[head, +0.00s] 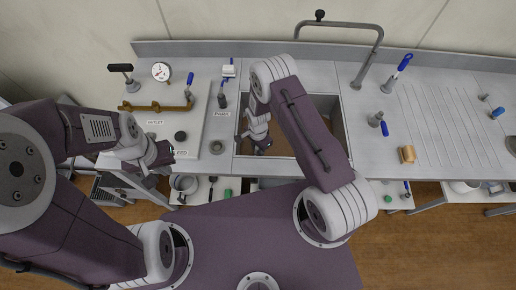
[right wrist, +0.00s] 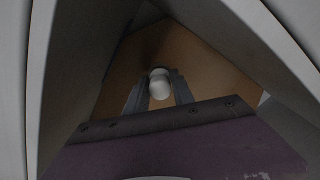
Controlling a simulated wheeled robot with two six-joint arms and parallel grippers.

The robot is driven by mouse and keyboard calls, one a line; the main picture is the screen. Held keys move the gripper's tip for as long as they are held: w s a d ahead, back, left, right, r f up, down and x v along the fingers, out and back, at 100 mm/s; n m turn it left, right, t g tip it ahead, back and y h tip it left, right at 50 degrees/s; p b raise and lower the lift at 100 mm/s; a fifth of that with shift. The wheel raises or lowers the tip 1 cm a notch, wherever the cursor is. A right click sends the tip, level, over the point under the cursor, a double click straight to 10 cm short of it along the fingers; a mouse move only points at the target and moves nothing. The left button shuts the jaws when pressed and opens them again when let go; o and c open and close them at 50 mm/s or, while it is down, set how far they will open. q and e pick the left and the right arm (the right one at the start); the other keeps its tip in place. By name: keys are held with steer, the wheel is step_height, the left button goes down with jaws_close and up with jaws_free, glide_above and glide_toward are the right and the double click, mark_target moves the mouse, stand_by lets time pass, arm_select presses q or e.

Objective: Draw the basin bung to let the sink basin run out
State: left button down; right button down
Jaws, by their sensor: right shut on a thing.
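The sink basin (head: 344,112) is set in the grey worktop in the head view, with a brown surface inside it. My right arm reaches over it, and my right gripper (head: 262,147) is down in the basin's left part. In the right wrist view, my right gripper (right wrist: 158,95) is shut on a pale, rounded piece, which looks like the basin bung (right wrist: 159,84). Brown shows around it; whether the bung is seated or lifted cannot be told. My left gripper (head: 160,155) is by the worktop's front left edge, apart from the basin; its jaws are unclear.
A grey tap (head: 365,62) arches behind the basin. A panel with a gauge (head: 161,72), brass pipe (head: 155,107) and black knob (head: 180,136) is at left. Blue-handled parts (head: 401,66) and a tan block (head: 407,154) stand at right.

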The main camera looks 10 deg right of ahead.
steer(key=shift+r+p, duration=1.65)
steer(key=shift+r, duration=0.6)
